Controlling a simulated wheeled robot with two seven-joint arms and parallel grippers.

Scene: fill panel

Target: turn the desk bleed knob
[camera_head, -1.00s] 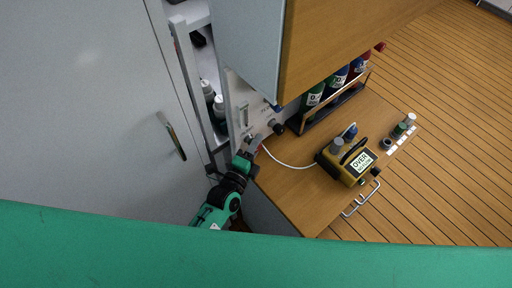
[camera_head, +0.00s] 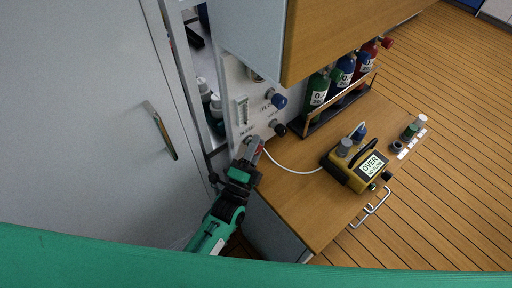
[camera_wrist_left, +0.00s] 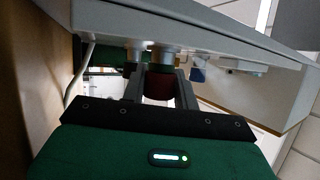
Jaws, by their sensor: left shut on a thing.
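A pale panel (camera_head: 239,79) stands at the left end of the wooden desk (camera_head: 298,205). My left gripper (camera_head: 252,151) is at the panel's lower edge, shut on a dark red knob (camera_wrist_left: 158,88) that shows between its two fingers in the left wrist view. The fingers sit on either side of the knob and partly hide it. A blue knob (camera_head: 279,101) and a black knob (camera_head: 280,130) project from the panel nearby; the blue one also shows in the left wrist view (camera_wrist_left: 198,74). The knob labels are too small to read. My right gripper is not in view.
A yellow device (camera_head: 354,167) with a display sits on the desk, with a white hose (camera_head: 295,169) running towards the panel. A rack (camera_head: 336,108) of bottles stands behind. A wooden cabinet (camera_head: 345,30) overhangs. A grey door (camera_head: 85,130) closes off the left side.

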